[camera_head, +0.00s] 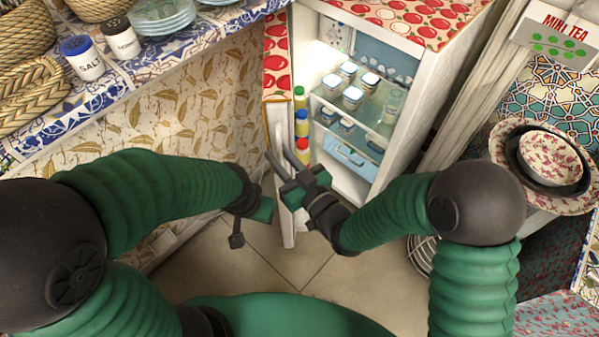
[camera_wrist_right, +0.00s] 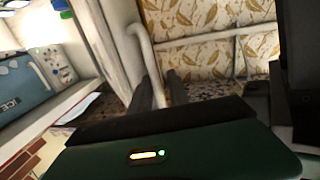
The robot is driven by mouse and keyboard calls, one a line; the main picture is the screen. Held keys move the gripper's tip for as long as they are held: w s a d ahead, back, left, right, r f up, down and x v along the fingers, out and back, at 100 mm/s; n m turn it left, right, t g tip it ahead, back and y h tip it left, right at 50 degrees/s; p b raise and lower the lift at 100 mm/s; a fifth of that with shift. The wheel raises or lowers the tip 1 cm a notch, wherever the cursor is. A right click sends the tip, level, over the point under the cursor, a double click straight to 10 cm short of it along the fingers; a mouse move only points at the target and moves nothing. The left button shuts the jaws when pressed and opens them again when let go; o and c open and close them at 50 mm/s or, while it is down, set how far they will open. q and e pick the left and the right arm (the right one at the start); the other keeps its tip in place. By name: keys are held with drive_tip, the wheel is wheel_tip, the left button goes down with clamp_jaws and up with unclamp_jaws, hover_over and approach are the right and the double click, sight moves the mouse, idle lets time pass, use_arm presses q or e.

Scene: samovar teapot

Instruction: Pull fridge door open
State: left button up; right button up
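The white fridge (camera_head: 398,116) has a red apple pattern on top. Its door (camera_head: 289,215) stands open, swung out to the left, with the lit shelves showing. A white bar handle (camera_wrist_right: 146,52) runs along the door's outer face. My right gripper (camera_head: 280,157) is at the door, with one dark finger on each side of the handle's lower part in the wrist view. Whether the fingers press on the handle is not clear. My left gripper (camera_head: 240,232) hangs low, left of the door and apart from it; its fingers are hard to make out.
Jars (camera_head: 352,97) stand on the fridge shelves, and bottles (camera_head: 301,122) in the door rack. A tiled counter (camera_head: 150,68) with baskets and shakers lies upper left. Stacked bowls (camera_head: 551,160) stand at right. Tiled floor (camera_head: 235,265) is open below the door.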

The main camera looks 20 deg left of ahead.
drive_tip(key=p+v, duration=1)
drive_tip(key=v, duration=0.6)
drive_tip(key=shift+d, duration=0.15)
